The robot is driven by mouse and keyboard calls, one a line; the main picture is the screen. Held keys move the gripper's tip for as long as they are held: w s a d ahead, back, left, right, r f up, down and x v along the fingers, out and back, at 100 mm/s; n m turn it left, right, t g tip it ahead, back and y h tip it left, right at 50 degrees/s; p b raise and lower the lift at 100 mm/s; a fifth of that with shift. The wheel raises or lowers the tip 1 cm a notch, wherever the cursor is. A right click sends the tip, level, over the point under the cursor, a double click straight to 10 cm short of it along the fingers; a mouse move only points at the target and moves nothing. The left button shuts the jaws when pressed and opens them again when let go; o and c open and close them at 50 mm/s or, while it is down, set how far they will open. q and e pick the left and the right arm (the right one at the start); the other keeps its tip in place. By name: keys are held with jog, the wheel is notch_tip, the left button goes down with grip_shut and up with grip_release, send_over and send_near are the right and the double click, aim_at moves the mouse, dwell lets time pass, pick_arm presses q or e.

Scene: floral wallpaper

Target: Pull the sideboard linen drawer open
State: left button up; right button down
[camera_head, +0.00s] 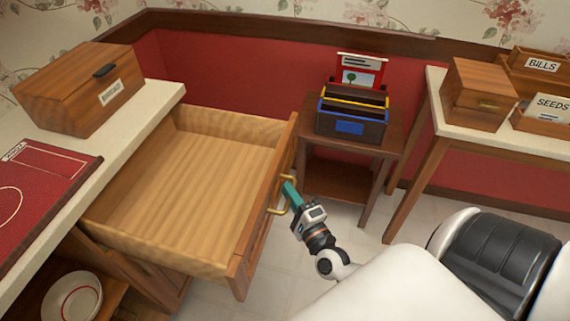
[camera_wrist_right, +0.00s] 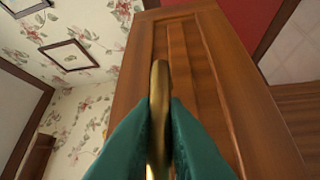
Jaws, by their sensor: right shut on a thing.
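The linen drawer (camera_head: 195,185) of the sideboard is pulled far out, and its bare wooden inside is empty. Its front panel (camera_head: 262,215) faces right and carries a brass handle (camera_head: 275,210). My right gripper (camera_head: 288,190) is shut on that handle. In the right wrist view its two teal fingers (camera_wrist_right: 160,135) close on either side of the brass handle (camera_wrist_right: 160,85), with the wooden drawer front (camera_wrist_right: 190,60) behind. My left gripper does not show in either view.
The sideboard top (camera_head: 140,115) holds a wooden box (camera_head: 75,85) and a red mat (camera_head: 45,195). A plate (camera_head: 72,298) lies on a shelf below. A small side table (camera_head: 345,185) with a file box (camera_head: 350,120) stands behind the drawer front. A desk (camera_head: 480,135) stands at right.

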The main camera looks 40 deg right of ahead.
jog(key=c, duration=1.5)
grip_release()
jog(key=shift+s, duration=0.15)
jog(key=shift+s+a+f+b, duration=0.25)
jog(key=shift+s+f+b, duration=0.05)
jog(key=shift+s, duration=1.65)
jog(key=shift+s+a+f+b, duration=0.25)
jog(key=shift+s, duration=1.65)
jog(key=shift+s+a+f+b, duration=0.25)
jog(key=shift+s+f+b, duration=0.05)
jog(key=shift+s, duration=1.65)
